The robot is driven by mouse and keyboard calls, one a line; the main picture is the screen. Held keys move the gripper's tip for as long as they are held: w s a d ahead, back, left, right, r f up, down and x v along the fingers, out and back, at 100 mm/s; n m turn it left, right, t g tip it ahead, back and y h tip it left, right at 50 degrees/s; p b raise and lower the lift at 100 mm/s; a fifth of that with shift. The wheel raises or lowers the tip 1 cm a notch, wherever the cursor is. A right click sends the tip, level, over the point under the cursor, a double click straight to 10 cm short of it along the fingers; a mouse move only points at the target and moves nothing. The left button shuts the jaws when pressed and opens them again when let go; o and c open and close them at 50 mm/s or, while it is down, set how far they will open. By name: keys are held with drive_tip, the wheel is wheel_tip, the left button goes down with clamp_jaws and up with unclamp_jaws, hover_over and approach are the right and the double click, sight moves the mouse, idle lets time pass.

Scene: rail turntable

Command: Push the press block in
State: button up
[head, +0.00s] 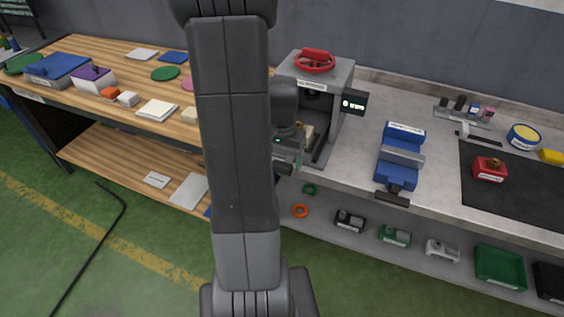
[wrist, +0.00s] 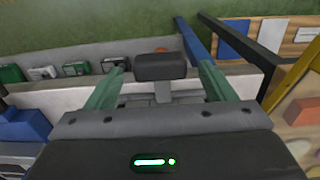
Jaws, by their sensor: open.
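The grey press (head: 341,72) with a red handwheel (head: 315,60) stands at the left end of the grey bench, behind my arm. My gripper (head: 291,150) is at its open front and partly hides the inside. In the wrist view my open gripper (wrist: 162,66) has its two green fingers apart, one on each side of a dark block-shaped handle (wrist: 160,67) on a grey stem. The handle appears to belong to the press's sliding block. I cannot tell whether the fingers touch it. The rest of the press block is hidden by my gripper.
A blue vise (head: 400,158) and a red block (head: 489,169) on a dark mat stand to the right. A small display (head: 354,103) sticks out at the press's right side. A wooden table (head: 130,90) with several objects is at the left. The floor in front is mostly clear.

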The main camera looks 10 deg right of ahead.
drive_tip(key=shift+f, duration=0.85)
drive_tip(key=c, duration=1.4)
drive_tip(key=w+d, duration=0.2)
drive_tip(key=w, duration=0.1)
drive_tip(key=w+d, duration=0.2)
drive_tip(key=w, duration=0.2)
drive_tip(key=w+d, duration=0.3)
drive_tip(key=shift+w, duration=0.15)
drive_tip(key=shift+r, duration=0.1)
drive_tip(key=o, duration=1.4)
drive_tip(key=shift+w, duration=0.15)
